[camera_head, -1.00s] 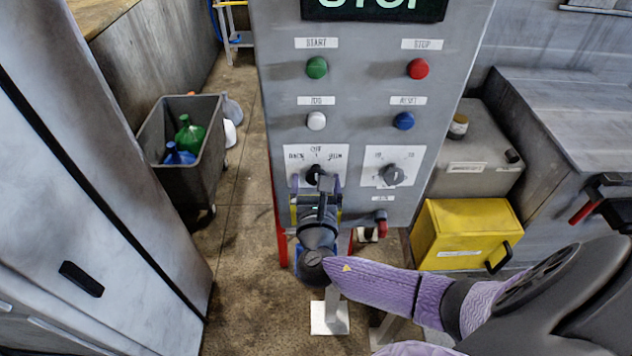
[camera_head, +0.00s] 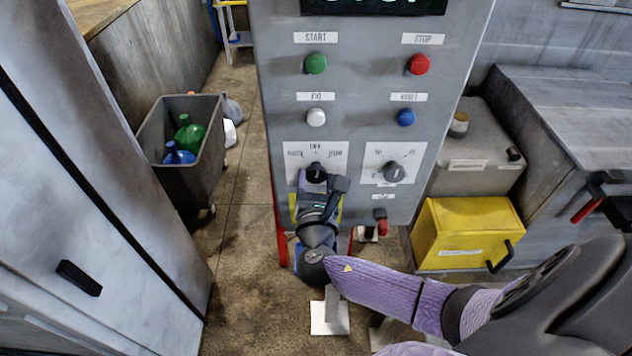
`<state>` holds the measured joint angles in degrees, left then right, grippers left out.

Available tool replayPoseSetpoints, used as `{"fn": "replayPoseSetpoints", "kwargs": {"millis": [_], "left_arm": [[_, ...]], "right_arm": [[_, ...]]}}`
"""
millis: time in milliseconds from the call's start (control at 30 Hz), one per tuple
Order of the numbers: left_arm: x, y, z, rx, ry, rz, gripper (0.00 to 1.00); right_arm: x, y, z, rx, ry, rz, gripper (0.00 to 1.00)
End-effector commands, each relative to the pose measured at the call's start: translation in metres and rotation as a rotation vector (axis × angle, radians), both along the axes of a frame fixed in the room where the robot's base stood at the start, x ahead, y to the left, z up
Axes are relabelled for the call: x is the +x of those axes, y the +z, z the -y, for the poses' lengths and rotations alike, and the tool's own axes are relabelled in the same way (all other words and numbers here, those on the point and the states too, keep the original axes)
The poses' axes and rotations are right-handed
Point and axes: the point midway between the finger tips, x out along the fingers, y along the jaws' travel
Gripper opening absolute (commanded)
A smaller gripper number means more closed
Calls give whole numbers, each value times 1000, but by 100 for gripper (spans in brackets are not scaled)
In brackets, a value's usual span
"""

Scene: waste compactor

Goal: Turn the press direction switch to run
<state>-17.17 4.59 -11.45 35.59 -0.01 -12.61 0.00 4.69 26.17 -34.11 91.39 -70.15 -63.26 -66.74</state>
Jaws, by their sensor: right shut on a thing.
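The press direction switch (camera_head: 316,172) is a black knob on a white plate, left of a second knob, low on the grey control panel (camera_head: 366,80). Its plate has BACK at left, OFF at top and RUN at right. My right gripper (camera_head: 318,186) is shut on the switch from below, with the wrist rolled. The gripper covers the lower part of the knob, so where its pointer stands is hard to tell. My left gripper is not in view.
Above are green START (camera_head: 316,64), red STOP (camera_head: 418,64), white (camera_head: 316,117) and blue (camera_head: 405,117) buttons. The second knob (camera_head: 393,172) is close at the right. A yellow box (camera_head: 466,232) stands right, a grey bin (camera_head: 186,150) left.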

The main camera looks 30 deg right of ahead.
Motion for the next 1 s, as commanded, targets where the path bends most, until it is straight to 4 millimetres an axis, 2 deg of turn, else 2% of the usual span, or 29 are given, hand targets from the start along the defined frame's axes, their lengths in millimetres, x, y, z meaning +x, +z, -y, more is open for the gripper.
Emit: {"fn": "replayPoseSetpoints", "kwargs": {"millis": [500,1000], "left_arm": [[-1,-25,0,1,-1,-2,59],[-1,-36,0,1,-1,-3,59]], "right_arm": [[0,-2,0,377,-1,231,2],[0,-1,0,550,0,337,2]]}}
